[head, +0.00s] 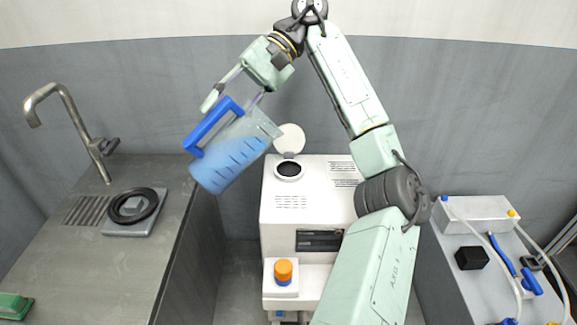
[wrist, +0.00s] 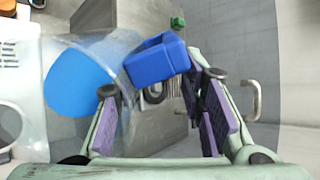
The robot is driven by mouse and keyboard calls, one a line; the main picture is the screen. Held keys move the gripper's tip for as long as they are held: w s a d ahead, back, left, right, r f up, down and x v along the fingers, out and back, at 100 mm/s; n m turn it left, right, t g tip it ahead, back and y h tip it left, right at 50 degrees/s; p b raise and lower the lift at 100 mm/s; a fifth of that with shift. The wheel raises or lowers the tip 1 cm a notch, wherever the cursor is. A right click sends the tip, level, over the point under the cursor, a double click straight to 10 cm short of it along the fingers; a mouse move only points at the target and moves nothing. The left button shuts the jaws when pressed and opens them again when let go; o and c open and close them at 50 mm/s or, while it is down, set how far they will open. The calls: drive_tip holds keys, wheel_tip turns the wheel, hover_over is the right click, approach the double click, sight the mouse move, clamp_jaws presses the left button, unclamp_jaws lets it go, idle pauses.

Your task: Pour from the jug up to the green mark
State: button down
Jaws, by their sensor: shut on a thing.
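The jug (head: 232,150) is clear with dark graduation lines and holds blue liquid. It hangs tilted in the air, left of and above the white machine (head: 275,225). My gripper (head: 234,98) is shut on the jug's blue handle (head: 207,127). In the wrist view the handle (wrist: 158,62) lies at the fingers (wrist: 160,100), with the blue liquid (wrist: 75,82) seen through the jug to the left. The machine's round filler opening (head: 289,169) is dark, with its white lid (head: 290,138) raised behind it. I cannot make out a green mark.
A counter on the left holds a tap (head: 70,105), a black ring (head: 133,206) on a grey plate (head: 125,227), and a green block (head: 14,305). The machine has an orange knob (head: 283,270). A bench (head: 455,280) on the right holds hoses and a black cube (head: 472,258).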

drive_tip(key=shift+s+a+r, duration=0.1)
drive_tip(key=shift+r, duration=0.05)
drive_tip(key=shift+r, duration=0.15)
drive_tip(key=shift+r+p, duration=1.4)
drive_tip(key=shift+p, duration=0.1)
drive_tip(key=shift+a+f+h, duration=0.1)
drive_tip(key=shift+f+h, duration=0.05)
drive_tip(key=shift+h, duration=0.15)
